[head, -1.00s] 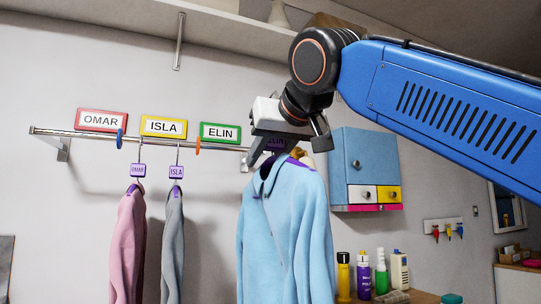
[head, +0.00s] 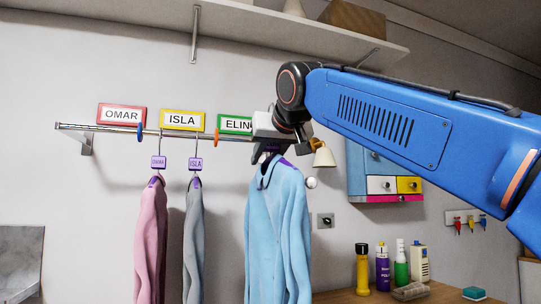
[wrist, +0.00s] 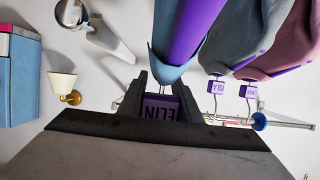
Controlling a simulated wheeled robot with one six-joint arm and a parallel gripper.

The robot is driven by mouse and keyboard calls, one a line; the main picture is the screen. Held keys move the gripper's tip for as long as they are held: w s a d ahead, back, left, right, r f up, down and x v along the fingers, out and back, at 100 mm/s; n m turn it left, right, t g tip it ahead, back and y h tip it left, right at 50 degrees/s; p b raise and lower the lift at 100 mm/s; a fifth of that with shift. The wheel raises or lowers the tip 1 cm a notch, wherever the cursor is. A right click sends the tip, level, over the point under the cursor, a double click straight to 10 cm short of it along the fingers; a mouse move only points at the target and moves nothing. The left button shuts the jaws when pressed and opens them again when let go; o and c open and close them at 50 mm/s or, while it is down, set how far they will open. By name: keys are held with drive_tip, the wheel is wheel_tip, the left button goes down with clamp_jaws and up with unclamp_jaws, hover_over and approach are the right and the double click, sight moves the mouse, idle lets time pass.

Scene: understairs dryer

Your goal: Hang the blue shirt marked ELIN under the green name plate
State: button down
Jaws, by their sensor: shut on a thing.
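The blue shirt (head: 275,225) hangs from a hanger below my gripper (head: 268,150). In the wrist view my gripper (wrist: 160,95) is shut on the purple ELIN tag (wrist: 160,108), with the shirt (wrist: 168,70) beyond it. The green ELIN name plate (head: 234,124) is on the wall, its right end hidden by my gripper. The rail (head: 110,129) runs below the plates; its right end is hidden behind my gripper and the shirt. I cannot tell whether the hanger's hook touches the rail.
A pink garment (head: 151,235) and a grey garment (head: 194,240) hang on the rail to the left, under OMAR (head: 121,114) and ISLA (head: 182,120). Orange (head: 216,136) and blue (head: 140,131) dividers sit on the rail. A wall lamp (head: 323,155) and blue cabinet (head: 358,170) are at right.

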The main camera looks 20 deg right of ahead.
drive_tip(key=w+r+x, duration=0.1)
drive_tip(key=r+x, duration=0.1)
drive_tip(key=x, duration=0.8)
drive_tip(key=r+x, duration=0.2)
drive_tip(key=x, duration=0.8)
drive_tip(key=shift+w+r, duration=0.25)
drive_tip(key=shift+w, duration=0.1)
drive_tip(key=c, duration=1.2)
unclamp_jaws()
drive_tip(key=shift+s, duration=0.1)
drive_tip(key=v, duration=1.7)
drive_tip(key=shift+s, duration=0.15)
